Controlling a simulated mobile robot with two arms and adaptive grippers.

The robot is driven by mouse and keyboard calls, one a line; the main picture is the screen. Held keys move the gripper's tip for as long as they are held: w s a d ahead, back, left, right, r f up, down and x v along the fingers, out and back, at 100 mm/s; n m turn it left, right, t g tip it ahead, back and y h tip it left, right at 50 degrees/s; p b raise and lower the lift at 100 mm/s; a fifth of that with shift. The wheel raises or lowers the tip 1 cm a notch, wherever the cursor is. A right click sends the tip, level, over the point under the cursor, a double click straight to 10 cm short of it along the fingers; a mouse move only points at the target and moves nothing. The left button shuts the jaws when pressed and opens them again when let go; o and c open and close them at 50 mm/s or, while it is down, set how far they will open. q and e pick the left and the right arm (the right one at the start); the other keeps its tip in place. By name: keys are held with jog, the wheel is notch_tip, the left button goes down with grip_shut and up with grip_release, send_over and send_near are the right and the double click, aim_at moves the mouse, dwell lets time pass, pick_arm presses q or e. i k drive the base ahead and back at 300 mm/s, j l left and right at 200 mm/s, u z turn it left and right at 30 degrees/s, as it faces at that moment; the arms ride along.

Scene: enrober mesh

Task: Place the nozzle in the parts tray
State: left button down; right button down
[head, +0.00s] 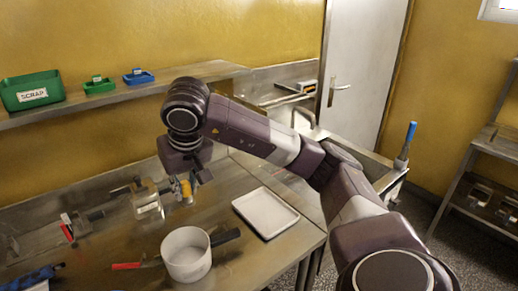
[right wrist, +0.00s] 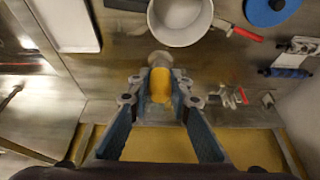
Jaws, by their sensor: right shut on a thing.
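The nozzle, a rounded yellow piece (head: 186,188) with a grey end, is held between the fingers of my right gripper (head: 188,182). In the right wrist view the nozzle (right wrist: 160,86) sits between the two fingertips of the right gripper (right wrist: 160,92). It is above the metal bench, beside a steel fitting; contact with the fitting cannot be told. The parts tray appears to be the empty white rectangular tray (head: 268,207), on the bench to the right of the gripper. It also shows at the upper left of the right wrist view (right wrist: 72,22). My left gripper is not in view.
A white round pot (head: 187,258) with a dark handle stands nearer than the gripper. Steel fittings (head: 147,203) stand to the left, and a red-handled tool (head: 127,266) lies near the pot. A green scrap bin (head: 31,91) and small bins occupy the shelf above.

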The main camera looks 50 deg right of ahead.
aim_at(264, 213)
jog(key=l, duration=0.6)
jog(key=k+l, duration=0.15)
jog(key=l, duration=0.5)
